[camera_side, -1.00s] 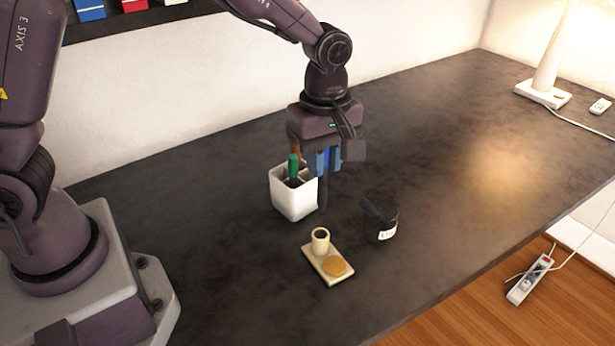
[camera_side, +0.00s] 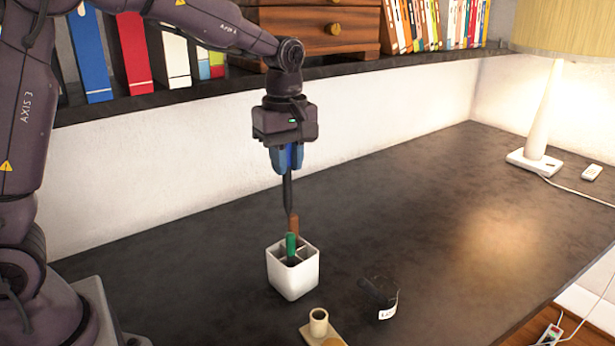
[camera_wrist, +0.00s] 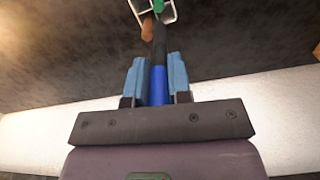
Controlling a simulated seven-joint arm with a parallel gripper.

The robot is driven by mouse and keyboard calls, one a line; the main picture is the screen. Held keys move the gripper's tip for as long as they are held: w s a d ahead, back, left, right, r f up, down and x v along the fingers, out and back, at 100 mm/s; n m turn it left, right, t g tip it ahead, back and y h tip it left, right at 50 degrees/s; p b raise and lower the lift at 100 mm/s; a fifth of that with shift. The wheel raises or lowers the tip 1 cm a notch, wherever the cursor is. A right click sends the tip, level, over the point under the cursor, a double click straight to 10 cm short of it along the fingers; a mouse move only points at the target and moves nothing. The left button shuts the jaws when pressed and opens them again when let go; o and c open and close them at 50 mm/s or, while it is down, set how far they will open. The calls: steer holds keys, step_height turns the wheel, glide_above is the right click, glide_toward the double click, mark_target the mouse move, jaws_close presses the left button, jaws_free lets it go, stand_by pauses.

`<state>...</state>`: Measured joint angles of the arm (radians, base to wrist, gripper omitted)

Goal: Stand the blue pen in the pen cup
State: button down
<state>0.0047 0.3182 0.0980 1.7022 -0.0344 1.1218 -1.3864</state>
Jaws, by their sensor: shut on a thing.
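The blue pen (camera_side: 289,185) hangs nearly upright from my gripper (camera_side: 287,160), its blue end between the fingers and its dark part pointing down. In the wrist view the shut fingers (camera_wrist: 158,80) clasp its blue part (camera_wrist: 158,88). The white pen cup (camera_side: 293,279) stands on the desk below, with dividers inside and a green pen (camera_side: 291,247) and a brown pen (camera_side: 294,224) in it. The blue pen's lower end shows just above the brown pen's top; the depth between them is unclear. The cup's rim (camera_wrist: 140,12) is partly cut off in the wrist view.
A dark jar with a white label (camera_side: 380,297) stands right of the cup. A tan tray with a small round holder (camera_side: 318,322) is in front. A shelf of books (camera_side: 220,95) runs along the wall behind my arm. A lamp (camera_side: 540,110) stands far right. The desk's middle right is clear.

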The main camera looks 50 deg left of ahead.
steer(key=a+f, duration=0.3)
steer(key=f, duration=0.2)
steer(key=shift+a, duration=0.4)
steer(key=shift+s, duration=0.1)
step_height(320, 180, down, 12)
steer(key=shift+r, duration=0.25)
stand_by(1.4)
steer(key=c, duration=1)
jaws_free()
steer(key=shift+o, duration=0.2)
